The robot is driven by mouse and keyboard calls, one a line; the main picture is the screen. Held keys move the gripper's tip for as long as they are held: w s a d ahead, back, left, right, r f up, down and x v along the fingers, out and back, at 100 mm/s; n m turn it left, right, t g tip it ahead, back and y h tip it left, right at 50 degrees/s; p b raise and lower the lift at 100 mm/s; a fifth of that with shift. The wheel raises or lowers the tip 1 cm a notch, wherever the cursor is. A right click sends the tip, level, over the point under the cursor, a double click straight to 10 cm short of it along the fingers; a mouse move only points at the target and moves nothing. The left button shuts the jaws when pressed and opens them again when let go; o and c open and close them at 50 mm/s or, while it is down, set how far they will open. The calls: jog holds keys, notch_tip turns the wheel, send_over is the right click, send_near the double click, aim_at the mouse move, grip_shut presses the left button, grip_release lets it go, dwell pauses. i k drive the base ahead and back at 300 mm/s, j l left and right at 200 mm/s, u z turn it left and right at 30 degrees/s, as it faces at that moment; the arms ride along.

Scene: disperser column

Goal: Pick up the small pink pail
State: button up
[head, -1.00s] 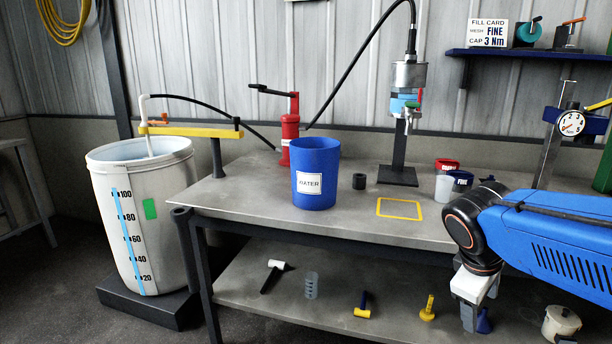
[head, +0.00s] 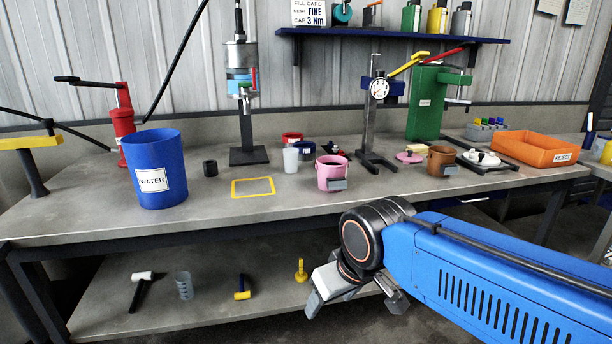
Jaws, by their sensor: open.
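The small pink pail (head: 331,174) stands upright on the grey workbench, right of the yellow outlined square. It has a grey block-like tab on its front side, and its top looks open. My gripper (head: 352,308) is open and empty. It hangs low in front of the bench's front edge, below the bench top and well apart from the pail.
A blue WATER bucket (head: 155,168) stands at the left. A clear cup (head: 290,160) is just left of the pail. A gauge stand (head: 375,125) and a brown pail (head: 440,162) are to its right. The bench top in front of the pail is clear.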

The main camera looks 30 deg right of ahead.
aim_at(332, 170)
jog(key=z, duration=0.35)
jog(key=j+z, duration=0.35)
jog(key=j, duration=0.25)
jog(key=j+z, duration=0.35)
jog(key=j, duration=0.25)
